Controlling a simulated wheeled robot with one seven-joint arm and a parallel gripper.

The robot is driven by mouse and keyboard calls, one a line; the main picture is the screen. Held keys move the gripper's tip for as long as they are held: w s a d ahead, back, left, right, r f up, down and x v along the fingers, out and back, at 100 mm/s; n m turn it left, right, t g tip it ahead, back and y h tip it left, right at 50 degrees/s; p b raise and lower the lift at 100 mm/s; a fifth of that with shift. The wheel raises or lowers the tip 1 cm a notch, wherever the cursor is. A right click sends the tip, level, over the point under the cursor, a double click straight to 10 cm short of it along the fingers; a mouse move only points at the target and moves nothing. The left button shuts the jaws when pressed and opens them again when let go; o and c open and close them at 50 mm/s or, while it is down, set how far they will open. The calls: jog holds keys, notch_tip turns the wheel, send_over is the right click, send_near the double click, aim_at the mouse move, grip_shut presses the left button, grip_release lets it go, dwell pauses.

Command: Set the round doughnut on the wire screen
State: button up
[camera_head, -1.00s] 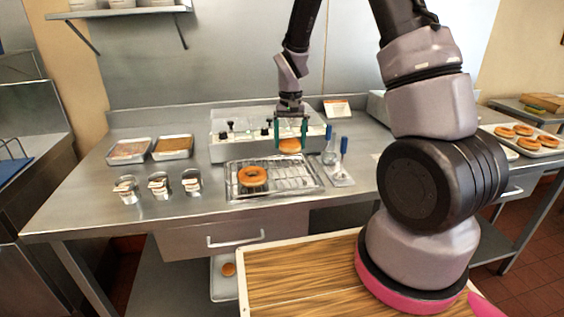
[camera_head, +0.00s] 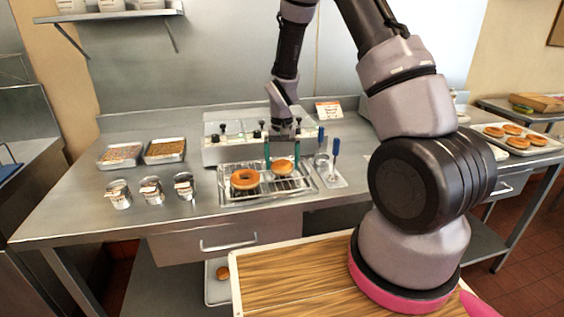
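The round doughnut (camera_head: 283,166) is golden brown and shows no hole. It sits between the two green fingers of my gripper (camera_head: 282,161), low over the right part of the wire screen (camera_head: 232,194). Whether its underside touches the wires cannot be told. My gripper points down and its fingers lie against the doughnut's sides.
Glaze containers (camera_head: 222,153) stand behind the screen. A small tray (camera_head: 328,178) with blue-handled tools is to its right. Metal cups (camera_head: 152,191) and two topping trays (camera_head: 165,149) are to its left. More doughnuts (camera_head: 517,142) lie on a tray at far right.

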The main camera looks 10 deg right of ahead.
notch_tip(320, 180, up, 12)
jog(key=r, duration=0.1)
notch_tip(320, 180, up, 16)
jog(key=r+m+t+y, duration=0.1)
jog(key=t, duration=0.2)
send_over(282, 162)
jog(key=s+d, duration=0.4)
jog(key=s, duration=0.5)
jog(key=s+d+r+t+y, duration=0.1)
jog(key=s+r+t, duration=0.3)
jog(key=s, duration=1)
notch_tip(282, 162, up, 3)
jog(key=shift+d+f+m, duration=0.1)
jog(key=shift+d+m, duration=0.2)
